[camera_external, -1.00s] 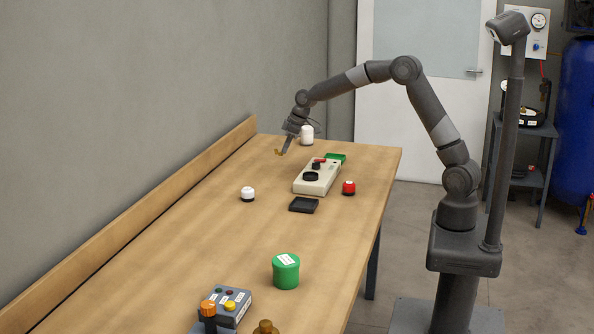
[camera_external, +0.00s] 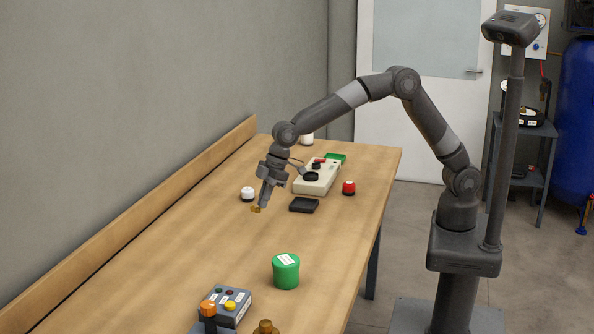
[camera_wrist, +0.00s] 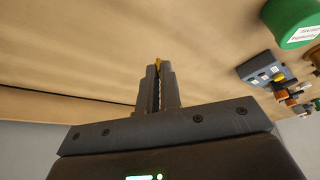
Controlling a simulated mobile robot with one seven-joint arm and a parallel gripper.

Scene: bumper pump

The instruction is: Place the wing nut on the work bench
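The wing nut (camera_external: 256,209) is small and brass-coloured. My gripper (camera_external: 263,206) is shut on it, and it sticks out past the fingertips low over the middle of the work bench (camera_external: 190,240). Whether it touches the bench top I cannot tell. In the wrist view my gripper (camera_wrist: 158,72) has its fingers close together, with a bit of the wing nut (camera_wrist: 158,62) showing at the tips; the rest is hidden between them. The bare wooden work bench (camera_wrist: 90,50) fills most of that view.
A white-topped knob (camera_external: 247,193), black tray (camera_external: 304,205), beige device (camera_external: 325,178) and red-topped button (camera_external: 348,187) are near my gripper. A green container (camera_external: 286,271) and grey button box (camera_external: 232,306) stand closer to the camera. The bench's left-middle is clear.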

